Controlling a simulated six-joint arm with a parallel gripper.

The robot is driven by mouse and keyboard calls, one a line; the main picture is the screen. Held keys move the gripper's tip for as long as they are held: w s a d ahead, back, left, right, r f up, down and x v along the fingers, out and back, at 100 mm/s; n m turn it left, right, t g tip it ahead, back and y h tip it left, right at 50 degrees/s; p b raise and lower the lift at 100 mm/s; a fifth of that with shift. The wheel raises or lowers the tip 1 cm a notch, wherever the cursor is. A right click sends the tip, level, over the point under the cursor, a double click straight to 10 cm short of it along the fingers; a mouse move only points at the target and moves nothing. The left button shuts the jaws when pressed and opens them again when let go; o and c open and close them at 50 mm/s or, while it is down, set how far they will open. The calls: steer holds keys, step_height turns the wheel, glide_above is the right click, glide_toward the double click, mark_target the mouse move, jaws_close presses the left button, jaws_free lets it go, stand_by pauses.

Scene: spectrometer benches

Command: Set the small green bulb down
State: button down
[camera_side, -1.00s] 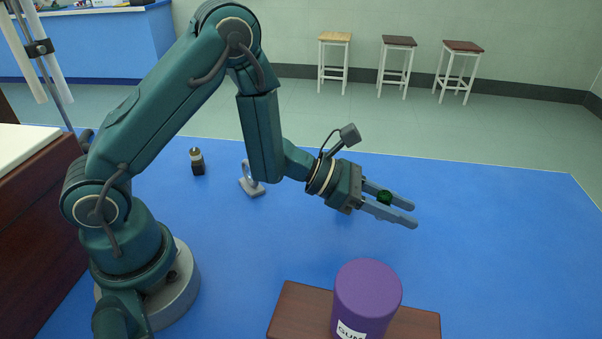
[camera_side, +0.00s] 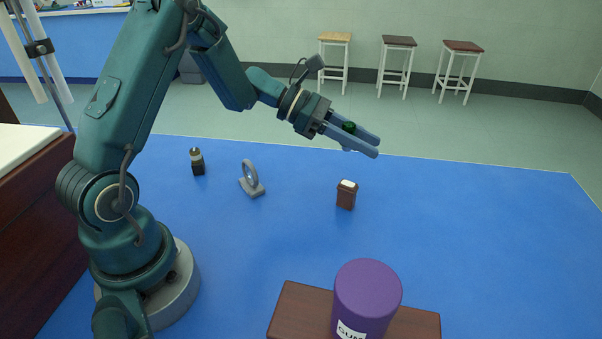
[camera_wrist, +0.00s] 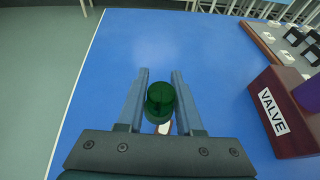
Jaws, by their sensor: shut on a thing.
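The small green bulb (camera_side: 349,127) is between the fingers of my gripper (camera_side: 357,141), which is shut on it and holds it in the air above the far part of the blue table. In the wrist view the bulb (camera_wrist: 160,99) shows as a dark green cylinder between the two grey-blue fingers of my gripper (camera_wrist: 160,85). A pale-topped brown block (camera_side: 346,195) stands on the table below and apart from the gripper. In the wrist view a bit of something white and brown shows just behind the bulb, mostly hidden.
A purple cylinder (camera_side: 367,298) stands on a brown board (camera_side: 297,305) at the front. A grey ring on a stand (camera_side: 251,180) and a small black holder with a pale top (camera_side: 197,162) stand left of the brown block. The blue table (camera_side: 480,230) is clear at right.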

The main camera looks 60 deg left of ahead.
steer(key=n+t+y, duration=0.1)
glide_above(316, 171)
step_height(316, 171, down, 4)
step_height(316, 171, down, 4)
steer(key=shift+s+r, duration=0.1)
steer(key=shift+r, duration=0.15)
steer(key=shift+f, duration=2.25)
steer(key=shift+f, duration=0.2)
steer(key=c, duration=0.6)
jaws_free()
steer(key=shift+o, duration=0.2)
